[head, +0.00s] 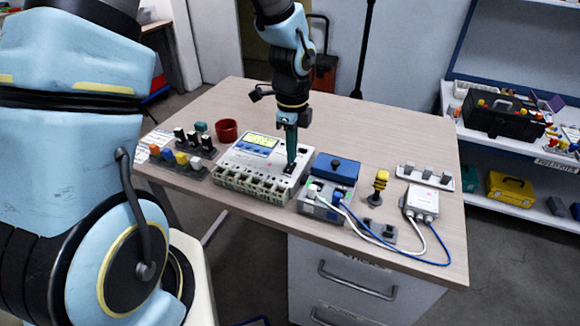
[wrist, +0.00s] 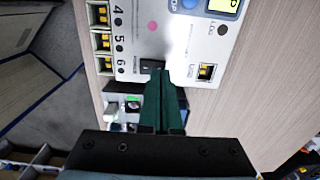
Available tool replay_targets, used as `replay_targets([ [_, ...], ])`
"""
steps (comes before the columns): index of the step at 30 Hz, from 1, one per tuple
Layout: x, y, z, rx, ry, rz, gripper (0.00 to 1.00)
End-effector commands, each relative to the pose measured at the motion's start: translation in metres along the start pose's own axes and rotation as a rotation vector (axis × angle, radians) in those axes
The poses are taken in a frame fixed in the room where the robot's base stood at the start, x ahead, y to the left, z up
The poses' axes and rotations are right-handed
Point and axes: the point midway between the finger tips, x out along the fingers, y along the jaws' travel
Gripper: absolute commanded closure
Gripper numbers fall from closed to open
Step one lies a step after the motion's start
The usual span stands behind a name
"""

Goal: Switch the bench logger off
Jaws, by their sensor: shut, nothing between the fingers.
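The bench logger (head: 240,163) is a white box on the table, with a lit yellow-green display (head: 262,140), blue buttons and a row of terminals along its front edge. My gripper (head: 290,163) points down over the right part of the logger's top face. In the wrist view the logger (wrist: 180,50) fills the top, with a black rocker switch (wrist: 152,65) on its face. My gripper's dark green fingertips (wrist: 160,76) are together and empty, right at the switch and partly covering it. I cannot tell whether they touch it or which way it is tipped.
Right of the logger stand a grey box (head: 320,207) with cables, a blue box (head: 336,167), a yellow-topped post (head: 378,186) and a white junction box (head: 422,200). Left are a red cup (head: 227,130) and racks of coloured connectors (head: 180,160). The table's back is clear.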

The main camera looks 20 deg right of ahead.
Motion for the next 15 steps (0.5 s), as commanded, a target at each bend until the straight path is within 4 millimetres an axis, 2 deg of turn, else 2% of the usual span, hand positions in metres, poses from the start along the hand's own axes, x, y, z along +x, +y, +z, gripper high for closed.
replay_targets([
  [15, 0.0081, 0.0001, 0.0000, 0.000, 0.000, 0.000, 1.00],
])
